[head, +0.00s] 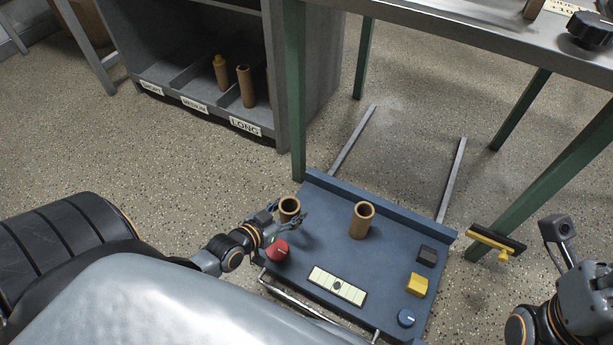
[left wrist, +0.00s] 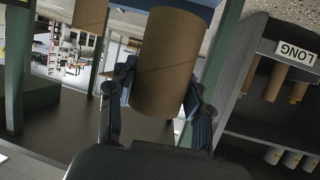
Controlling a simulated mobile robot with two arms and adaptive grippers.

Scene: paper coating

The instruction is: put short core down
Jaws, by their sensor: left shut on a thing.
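My left gripper (head: 287,216) is shut on a short brown cardboard core (head: 289,205). It holds the core upright over the left back part of the blue tray (head: 325,203). In the left wrist view, which is upside down, the core (left wrist: 168,62) fills the space between both fingers (left wrist: 160,90). Its lower end is close to the blue surface; I cannot tell whether it touches. A second brown core (head: 361,222) stands upright on the tray, to the right. My right arm is at the lower right; its fingers (head: 554,258) are hard to make out.
A red knob (head: 277,250), a pale strip panel (head: 338,286), a yellow block (head: 417,285), a black block (head: 427,255) and a blue knob (head: 406,318) sit on the tray. A grey shelf (head: 325,75) with labelled bays and a green-legged table (head: 480,35) stand behind.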

